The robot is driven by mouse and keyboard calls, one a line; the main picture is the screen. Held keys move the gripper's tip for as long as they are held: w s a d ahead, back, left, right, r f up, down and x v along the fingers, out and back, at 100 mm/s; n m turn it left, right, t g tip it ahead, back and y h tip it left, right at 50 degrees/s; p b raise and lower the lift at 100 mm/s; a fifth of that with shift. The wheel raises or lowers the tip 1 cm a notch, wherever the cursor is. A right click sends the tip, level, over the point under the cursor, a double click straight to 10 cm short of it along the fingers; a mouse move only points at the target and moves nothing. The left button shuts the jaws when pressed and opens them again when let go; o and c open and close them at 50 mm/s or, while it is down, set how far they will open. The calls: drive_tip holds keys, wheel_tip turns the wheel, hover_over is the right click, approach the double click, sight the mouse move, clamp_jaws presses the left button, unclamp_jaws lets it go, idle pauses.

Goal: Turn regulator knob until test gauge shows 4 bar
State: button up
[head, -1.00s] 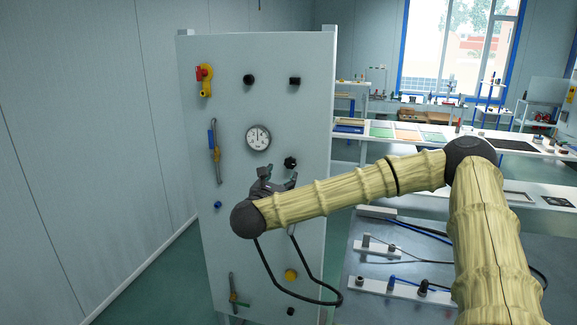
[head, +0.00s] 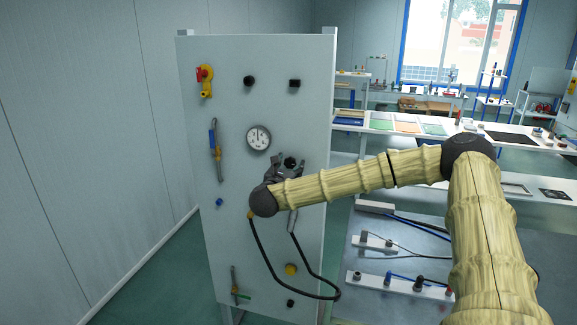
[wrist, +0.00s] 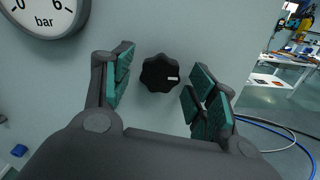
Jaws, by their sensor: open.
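The regulator knob (wrist: 160,73) is black and lobed with a white mark on its right side. It sits on the panel (head: 240,230), below and right of the round white gauge (head: 258,138). In the wrist view only the lower part of the gauge (wrist: 45,12) shows, with 0, 6 and "bar"; its needle is not readable. My gripper (wrist: 158,90) is open, its teal-padded fingers to the left and right of the knob without visible contact. In the head view the knob (head: 290,162) shows at the tips of my gripper (head: 286,166).
A red-and-yellow valve (head: 205,80) and black knobs (head: 249,81) are higher on the panel. A black hose (head: 265,262) loops below my gripper. A workbench (head: 400,260) with fittings stands to the right of the panel.

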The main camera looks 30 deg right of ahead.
drive_tip(key=shift+c, duration=0.2)
drive_tip(key=c, duration=1)
drive_tip(key=shift+f+b, duration=0.15)
drive_tip(key=shift+b, duration=0.25)
drive_tip(key=n+b, duration=0.1)
drive_tip(key=b, duration=0.1)
drive_tip(key=n+b, duration=0.1)
drive_tip(key=shift+f+n+b, duration=0.2)
drive_tip(key=shift+n+b, duration=0.1)
drive_tip(key=shift+b, duration=0.1)
drive_tip(key=n+b, duration=0.3)
drive_tip(key=shift+r+n+b, duration=0.1)
drive_tip(key=shift+n+b, duration=0.2)
drive_tip(key=shift+b, duration=0.1)
drive_tip(key=n+b, duration=0.2)
drive_tip(key=n, duration=0.2)
drive_tip(key=shift+s+r+n+b, duration=0.1)
drive_tip(key=shift+n+b, duration=0.2)
drive_tip(key=shift+b, duration=0.1)
drive_tip(key=shift+d+n+b, duration=0.1)
drive_tip(key=shift+n+b, duration=0.45)
drive_tip(key=shift+n, duration=1.25)
